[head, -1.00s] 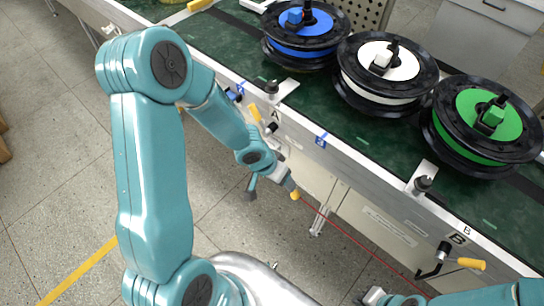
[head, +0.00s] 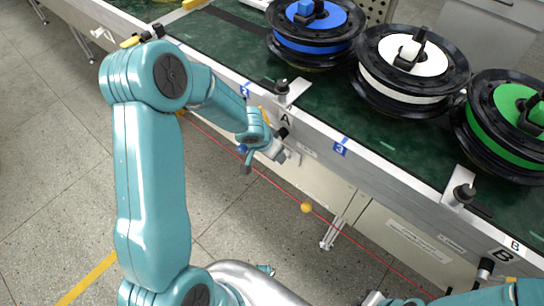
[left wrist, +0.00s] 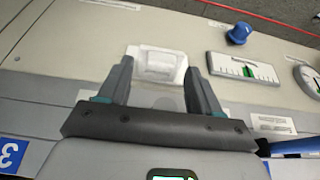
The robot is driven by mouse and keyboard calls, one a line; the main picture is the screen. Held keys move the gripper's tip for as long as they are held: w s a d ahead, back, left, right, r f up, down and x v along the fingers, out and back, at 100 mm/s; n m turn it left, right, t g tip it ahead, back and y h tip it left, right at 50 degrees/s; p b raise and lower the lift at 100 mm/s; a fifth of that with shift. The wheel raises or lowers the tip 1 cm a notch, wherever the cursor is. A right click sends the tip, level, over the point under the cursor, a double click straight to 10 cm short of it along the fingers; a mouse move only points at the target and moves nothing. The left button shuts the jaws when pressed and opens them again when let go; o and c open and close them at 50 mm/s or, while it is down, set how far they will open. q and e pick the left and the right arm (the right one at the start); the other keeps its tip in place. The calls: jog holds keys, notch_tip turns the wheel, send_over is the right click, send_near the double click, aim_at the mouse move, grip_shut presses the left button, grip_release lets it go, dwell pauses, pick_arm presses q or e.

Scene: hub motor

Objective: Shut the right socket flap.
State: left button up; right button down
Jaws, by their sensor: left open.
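A white socket (left wrist: 158,64) with a squarish plate and raised inner part shows in the left wrist view, on the beige side panel of the conveyor. I cannot tell how far its flap stands open, or whether it is the right one of several. My left gripper (left wrist: 160,72) is open and empty, its two dark fingers spread to either side of the socket's near part. In the head view the left gripper (head: 290,157) is close to the conveyor's side panel, below the rail, and the socket is not clearly visible there. My right arm shows at the bottom right; its jaws are not clear.
A blue knob (left wrist: 239,33) and a scale with a green mark (left wrist: 244,69) sit right of the socket. A red cord with a yellow ball (head: 307,207) runs along the conveyor's front. Blue, white and green spools (head: 410,97) stand on the belt.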

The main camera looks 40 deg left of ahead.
pick_arm(q)
jog(key=shift+x, duration=0.75)
